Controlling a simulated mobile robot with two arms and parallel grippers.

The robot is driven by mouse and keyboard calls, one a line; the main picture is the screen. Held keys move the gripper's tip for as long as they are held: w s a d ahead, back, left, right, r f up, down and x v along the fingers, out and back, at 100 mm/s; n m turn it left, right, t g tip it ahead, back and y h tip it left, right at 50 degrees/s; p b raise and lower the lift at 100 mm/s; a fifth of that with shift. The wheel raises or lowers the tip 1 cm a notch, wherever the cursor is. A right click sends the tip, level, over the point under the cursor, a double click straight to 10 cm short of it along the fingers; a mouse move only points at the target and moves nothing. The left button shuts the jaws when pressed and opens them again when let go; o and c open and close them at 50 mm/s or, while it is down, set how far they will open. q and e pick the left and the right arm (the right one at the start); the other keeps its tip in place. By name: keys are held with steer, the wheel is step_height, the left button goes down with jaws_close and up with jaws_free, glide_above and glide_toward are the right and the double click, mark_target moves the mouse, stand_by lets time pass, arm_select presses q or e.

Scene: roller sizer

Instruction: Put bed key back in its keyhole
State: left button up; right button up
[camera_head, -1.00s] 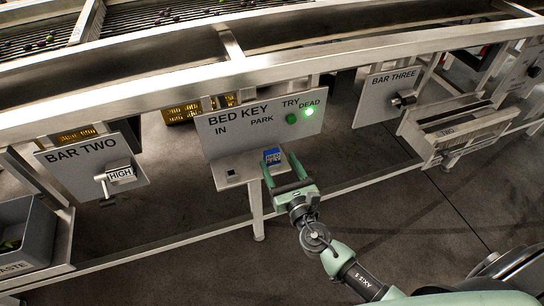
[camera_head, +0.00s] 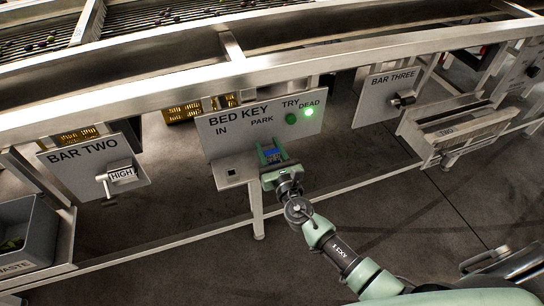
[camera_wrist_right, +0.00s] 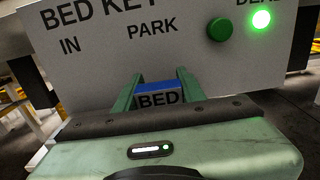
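The bed key (camera_head: 271,154) is a small blue block with a pale "BED" label, standing at the PARK spot on the ledge of the bed key panel (camera_head: 225,136). It also shows in the right wrist view (camera_wrist_right: 158,95). My right gripper (camera_head: 272,150) has one green finger on each side of the key. The fingers look open around it; firm contact cannot be made out. The dark square keyhole (camera_head: 231,173) is on the ledge below "IN", left of the key, and looks empty. My left gripper is not in view.
A green button (camera_head: 291,118) and a lit green lamp (camera_head: 309,112) sit on the panel's upper right. BAR TWO panel (camera_head: 80,168) with a handle is at left, BAR THREE panel (camera_head: 378,102) at right. A rail runs below the panel.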

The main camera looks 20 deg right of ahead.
steer(key=shift+c, duration=0.7)
steer(key=shift+r, duration=0.15)
step_height(320, 180, up, 20)
steer(key=p, duration=1.3)
steer(key=shift+f, duration=0.2)
